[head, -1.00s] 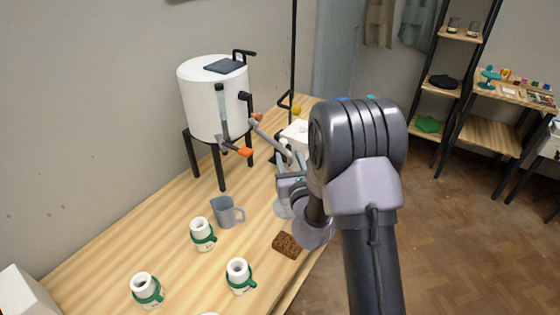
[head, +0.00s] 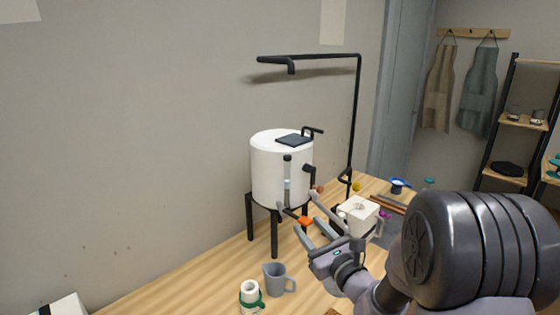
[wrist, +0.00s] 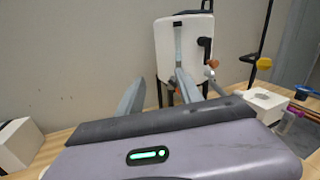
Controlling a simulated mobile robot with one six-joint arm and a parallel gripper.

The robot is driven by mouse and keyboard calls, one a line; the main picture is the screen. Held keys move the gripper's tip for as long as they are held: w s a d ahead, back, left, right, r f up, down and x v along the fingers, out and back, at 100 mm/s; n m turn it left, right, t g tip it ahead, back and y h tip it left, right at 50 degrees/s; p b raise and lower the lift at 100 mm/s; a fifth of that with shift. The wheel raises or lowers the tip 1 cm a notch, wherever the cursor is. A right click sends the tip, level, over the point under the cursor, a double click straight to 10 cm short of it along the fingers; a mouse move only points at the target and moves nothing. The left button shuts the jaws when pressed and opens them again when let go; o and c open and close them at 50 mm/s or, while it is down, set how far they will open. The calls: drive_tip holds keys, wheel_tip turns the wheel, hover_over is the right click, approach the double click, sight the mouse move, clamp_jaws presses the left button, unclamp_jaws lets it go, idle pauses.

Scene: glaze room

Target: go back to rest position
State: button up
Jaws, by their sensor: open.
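My gripper (head: 303,212) is open and empty, raised over the table in front of the white tank. Its two fingers point towards the tank, and they also show spread apart in the wrist view (wrist: 160,88). The white tank (head: 270,170) stands on a black legged stand. Its orange tap handle (head: 305,221) appears close to the fingertips in the head view; I cannot tell the exact gap. My arm fills the lower right of the head view.
A grey jug (head: 274,281) and a white cup with a green band (head: 250,295) stand on the wooden table (head: 200,275). A white box (head: 358,216) sits beyond the gripper. A black overhead pipe (head: 320,57) rises behind the tank. A shelf (head: 525,123) stands at right.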

drive_tip(key=s+a+r+n+g+y, duration=0.5)
drive_tip(key=s+a+n+g+y, duration=0.2)
drive_tip(key=s+a+n, duration=0.5)
drive_tip(key=s+a+f+n+g+h+b, duration=0.15)
drive_tip(key=s+a+n+g, duration=0.25)
drive_tip(key=s, duration=0.6)
drive_tip(key=s+d+f+n+g+h+b, duration=0.1)
drive_tip(key=s+d+f+n+h, duration=0.15)
drive_tip(key=s, duration=0.25)
drive_tip(key=s+d+f+n+g+h, duration=0.1)
drive_tip(key=s+d+f+n+h, duration=0.1)
drive_tip(key=s+d+n+h, duration=0.3)
drive_tip(key=s+d+n+t+h, duration=0.1)
drive_tip(key=s+d+n+h, duration=0.1)
drive_tip(key=d, duration=0.5)
drive_tip(key=shift+s+f+t+h, duration=0.25)
drive_tip(key=shift+t+h, duration=0.15)
